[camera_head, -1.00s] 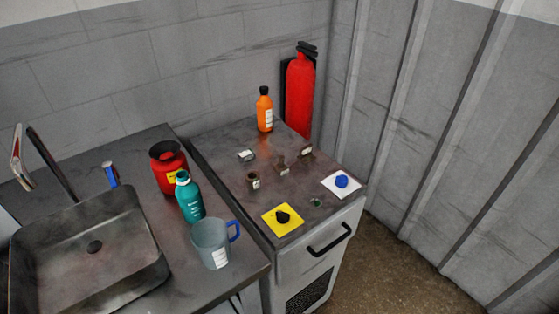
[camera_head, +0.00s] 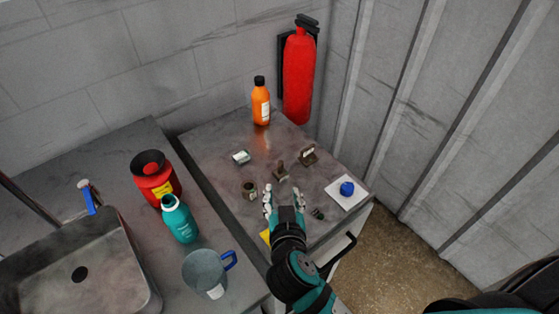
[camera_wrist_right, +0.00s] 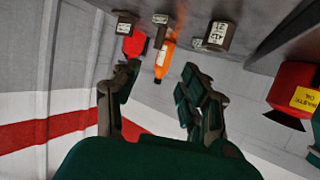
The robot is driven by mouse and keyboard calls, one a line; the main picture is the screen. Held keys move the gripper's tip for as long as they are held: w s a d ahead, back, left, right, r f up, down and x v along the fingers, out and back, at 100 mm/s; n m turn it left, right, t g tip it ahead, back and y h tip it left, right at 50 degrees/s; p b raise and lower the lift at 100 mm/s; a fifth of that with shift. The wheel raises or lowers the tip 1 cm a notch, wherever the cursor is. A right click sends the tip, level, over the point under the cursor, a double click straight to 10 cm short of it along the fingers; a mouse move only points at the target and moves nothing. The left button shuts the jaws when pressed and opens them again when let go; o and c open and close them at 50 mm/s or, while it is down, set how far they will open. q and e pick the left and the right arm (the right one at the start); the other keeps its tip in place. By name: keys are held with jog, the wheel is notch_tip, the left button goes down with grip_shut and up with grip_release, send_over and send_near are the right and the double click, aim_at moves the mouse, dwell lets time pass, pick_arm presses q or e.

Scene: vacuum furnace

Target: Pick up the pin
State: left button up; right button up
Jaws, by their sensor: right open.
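I cannot tell for sure which small part is the pin. A small brown part with a short upright post on a base (camera_head: 281,172) stands mid-cabinet. Near it are a dark round pot (camera_head: 249,190), a brown bracket-like part (camera_head: 307,154) and a tiny dark green piece (camera_head: 318,213). My right gripper (camera_head: 284,197) is open and empty over the cabinet's front, its fingers pointing towards the post part, apart from it as far as I can tell. In the right wrist view its fingers (camera_wrist_right: 157,85) are spread with nothing between them. My left gripper is not in view.
An orange bottle (camera_head: 261,104) stands at the cabinet's back, a small grey tin (camera_head: 241,157) left. A blue knob (camera_head: 347,188) sits on a white square. My arm mostly hides a yellow square (camera_head: 265,237). A mug (camera_head: 205,270), teal bottle (camera_head: 179,219) and red canister (camera_head: 155,178) stand left.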

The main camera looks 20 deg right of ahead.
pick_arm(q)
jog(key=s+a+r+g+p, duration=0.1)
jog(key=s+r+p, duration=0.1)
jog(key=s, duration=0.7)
pick_arm(e)
send_near(280, 166)
jog(key=shift+x, duration=1.05)
jog(key=x, duration=0.3)
jog(key=shift+p, duration=0.4)
jog(key=shift+w+f, duration=0.15)
jog(key=shift+w, duration=0.15)
jog(key=shift+d, duration=0.1)
jog(key=shift+w+d+p, duration=0.1)
jog(key=shift+w+p, duration=0.25)
jog(key=shift+w, duration=0.05)
jog(key=p+x, duration=0.1)
jog(key=x, duration=0.2)
jog(key=shift+w+d, duration=0.1)
jog(key=shift+w, duration=0.1)
jog(key=shift+w+d+f+p, duration=0.1)
jog(key=shift+w+f+p, duration=0.2)
jog(key=shift+w, duration=0.1)
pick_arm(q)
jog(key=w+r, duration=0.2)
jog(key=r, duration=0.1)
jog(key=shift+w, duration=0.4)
